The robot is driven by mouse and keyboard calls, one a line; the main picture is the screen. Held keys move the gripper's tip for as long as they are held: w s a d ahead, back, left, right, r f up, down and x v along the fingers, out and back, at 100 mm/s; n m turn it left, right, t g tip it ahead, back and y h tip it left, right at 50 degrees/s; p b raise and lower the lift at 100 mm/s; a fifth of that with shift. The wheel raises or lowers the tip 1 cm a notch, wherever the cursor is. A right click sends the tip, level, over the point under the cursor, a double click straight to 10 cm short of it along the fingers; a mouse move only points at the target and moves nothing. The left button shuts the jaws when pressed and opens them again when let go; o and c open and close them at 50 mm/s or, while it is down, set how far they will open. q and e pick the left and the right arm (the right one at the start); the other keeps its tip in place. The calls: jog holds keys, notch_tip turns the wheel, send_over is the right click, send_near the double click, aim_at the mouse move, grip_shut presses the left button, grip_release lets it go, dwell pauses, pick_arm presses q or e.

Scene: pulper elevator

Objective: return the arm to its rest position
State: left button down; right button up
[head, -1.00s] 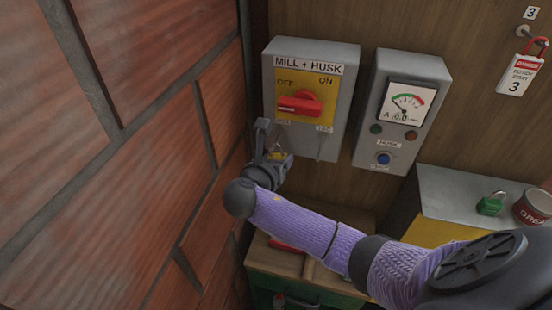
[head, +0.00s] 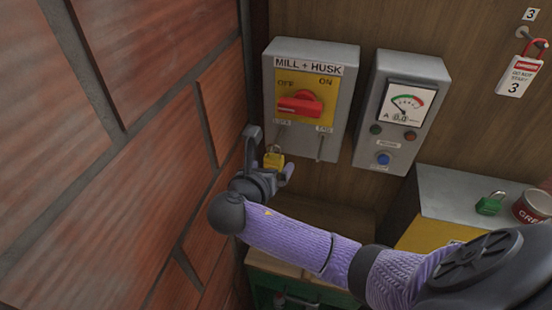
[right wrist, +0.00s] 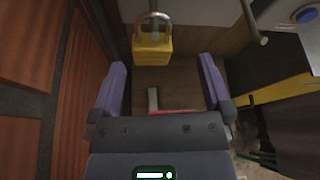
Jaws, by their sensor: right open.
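My right gripper (head: 270,161) is open in the head view, just below the left part of the grey MILL + HUSK switch box (head: 352,75). A yellow padlock (head: 273,160) shows by its fingers. In the right wrist view the padlock (right wrist: 152,48) hangs upright with its shackle up, just past the two open fingers (right wrist: 162,85), and neither finger appears to press on it. What its shackle hangs on is hard to make out. The red switch handle (head: 300,103) points left, towards OFF. My left gripper is not in view.
The brick wall (head: 120,170) stands close to the left of my right arm. A meter box (head: 402,105) is right of the switch. A cabinet (head: 460,190) with a green padlock (head: 490,203) and a tin (head: 533,207) stands at right.

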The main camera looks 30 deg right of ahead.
jog(key=v, duration=0.6)
jog(key=s+a+f+m+g+y, duration=0.2)
jog(key=s+f+m+y, duration=0.35)
jog(key=s+m, duration=0.55)
jog(key=s+a+f+m+g+y, duration=0.2)
jog(key=s+f+m+y, duration=0.3)
jog(key=m, duration=1)
jog(key=s+f+g+b, duration=0.3)
jog(key=f+b, duration=1.1)
jog(key=f, duration=1.8)
jog(key=s+d+f+b, duration=0.1)
jog(key=s+f+b, duration=0.4)
jog(key=f, duration=0.5)
jog(key=s+d+f+b, duration=0.2)
jog(key=s+f+b, duration=0.3)
jog(key=s+f, duration=0.4)
notch_tip(320, 180, down, 2)
jog(key=shift+s+n, duration=0.2)
jog(key=shift+n, duration=0.2)
